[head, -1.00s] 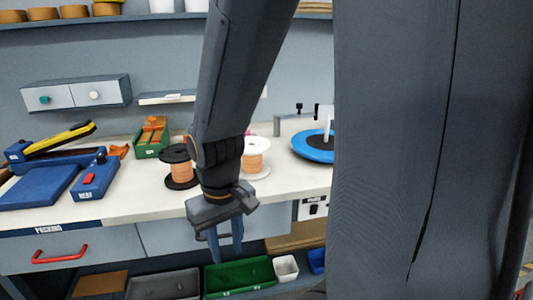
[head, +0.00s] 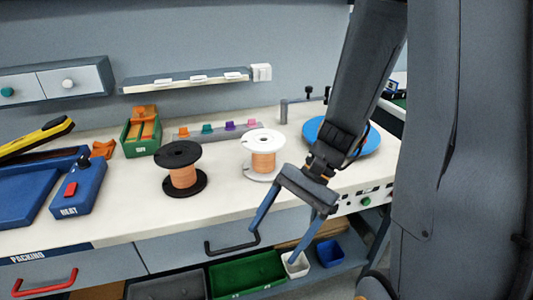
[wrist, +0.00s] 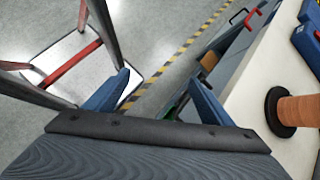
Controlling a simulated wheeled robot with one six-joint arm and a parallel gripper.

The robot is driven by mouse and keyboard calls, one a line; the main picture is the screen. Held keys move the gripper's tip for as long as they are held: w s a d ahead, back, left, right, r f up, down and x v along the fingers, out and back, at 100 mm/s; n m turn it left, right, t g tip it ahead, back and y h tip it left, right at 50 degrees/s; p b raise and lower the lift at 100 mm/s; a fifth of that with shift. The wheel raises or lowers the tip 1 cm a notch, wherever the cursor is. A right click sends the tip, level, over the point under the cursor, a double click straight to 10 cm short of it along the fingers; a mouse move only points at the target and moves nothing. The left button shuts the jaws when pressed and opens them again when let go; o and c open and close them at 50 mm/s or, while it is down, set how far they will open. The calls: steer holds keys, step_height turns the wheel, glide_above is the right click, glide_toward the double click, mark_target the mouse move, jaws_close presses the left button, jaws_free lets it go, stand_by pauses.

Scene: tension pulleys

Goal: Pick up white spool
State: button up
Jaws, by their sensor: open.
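The white spool (head: 263,139) stands upright on the workbench, with white flanges and orange-copper winding. A black spool (head: 182,169) with similar winding stands to its left; a spool with a black flange also shows at the right edge of the wrist view (wrist: 298,110). My gripper (head: 272,245) hangs in front of the bench edge, pointing down, to the right of and nearer than the white spool. Its blue fingers are apart and empty. In the wrist view the gripper (wrist: 155,95) has floor between its fingers. I cannot make out the white spool in that view.
The bench top (head: 225,205) is clear in front of the spools. A blue round plate (head: 362,143) lies right, partly behind my arm. A green holder (head: 141,135) and blue device (head: 80,187) stand left. Bins (head: 247,273) sit below. A frame with red bar (wrist: 68,63) stands on the floor.

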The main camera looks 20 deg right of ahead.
steer(key=w+r+m+t+y, duration=0.2)
steer(key=w+m+t+y, duration=0.25)
steer(key=w+m, duration=0.25)
steer(key=m+t+y, duration=0.1)
steer(key=m+t, duration=0.8)
steer(key=t, duration=0.2)
glide_toward(264, 146)
steer(key=shift+g, duration=0.25)
steer(key=f, duration=0.1)
steer(key=w+d+f, duration=0.1)
steer(key=w+f, duration=0.1)
steer(key=shift+d+f, duration=0.1)
steer(key=shift+d, duration=0.25)
steer(key=shift+w+d+m+p, duration=0.15)
steer(key=shift+w+m+p, duration=0.2)
steer(key=shift+m, duration=0.05)
steer(key=p+x, duration=0.1)
steer(key=x, duration=0.5)
steer(key=shift+w, duration=0.2)
steer(key=p+x, duration=0.1)
steer(key=x, duration=0.1)
steer(key=r+p+x, duration=0.1)
steer(key=x, duration=0.1)
steer(key=shift+w+a+f, duration=0.15)
steer(key=shift+w+a, duration=0.3)
steer(key=c, duration=1.7)
